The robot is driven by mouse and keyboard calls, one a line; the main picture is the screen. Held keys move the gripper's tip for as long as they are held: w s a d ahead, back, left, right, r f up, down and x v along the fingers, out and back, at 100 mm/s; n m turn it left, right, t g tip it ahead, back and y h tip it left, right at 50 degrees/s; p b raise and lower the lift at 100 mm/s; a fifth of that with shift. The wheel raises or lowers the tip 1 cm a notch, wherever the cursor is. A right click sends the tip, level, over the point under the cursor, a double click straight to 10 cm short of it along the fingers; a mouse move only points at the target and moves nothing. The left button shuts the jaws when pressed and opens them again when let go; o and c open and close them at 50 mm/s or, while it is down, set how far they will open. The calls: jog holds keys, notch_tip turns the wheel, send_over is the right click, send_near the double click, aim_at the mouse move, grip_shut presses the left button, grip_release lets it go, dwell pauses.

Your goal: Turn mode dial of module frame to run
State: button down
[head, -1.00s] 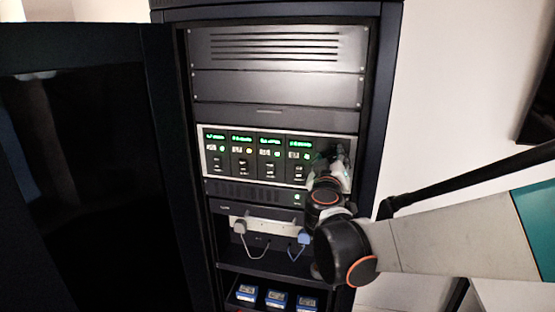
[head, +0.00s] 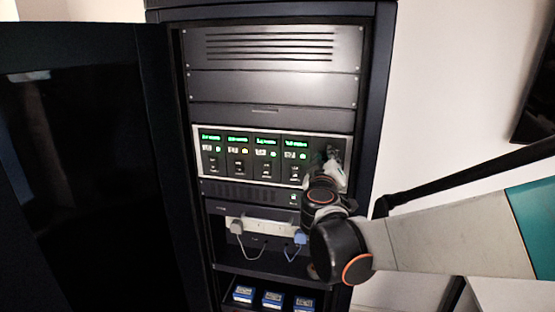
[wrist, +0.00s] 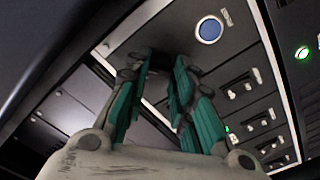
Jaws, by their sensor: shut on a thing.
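The module frame (head: 271,131) is a pale-rimmed panel in the rack, with several dark modules showing green displays. My gripper (head: 332,158) is at its right end in the head view and hides part of that section. In the wrist view the teal fingers of my gripper (wrist: 160,58) reach to the panel face, their tips close around a small dark part. This is where the mode dial appears to be. The dial itself is mostly hidden by the fingers, so its pointer and setting cannot be read. A round blue button (wrist: 209,30) is beside the fingertips.
The black rack door (head: 80,150) stands open on the left. Below the frame are a pale strip with plugs and cables (head: 262,227) and several blue boxes (head: 272,299). The rack's right post (head: 372,110) is close to my arm.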

jog(key=n, duration=0.3)
jog(key=n+b, duration=0.1)
jog(key=n, duration=0.1)
jog(key=shift+s+a, duration=0.25)
jog(key=shift+r+n, duration=0.1)
jog(key=shift+n, duration=2.5)
jog(key=shift+w+b, duration=0.1)
jog(key=shift+b, duration=0.2)
jog(key=c, duration=1.4)
grip_release()
jog(key=shift+w, duration=0.1)
jog(key=shift+o, duration=0.2)
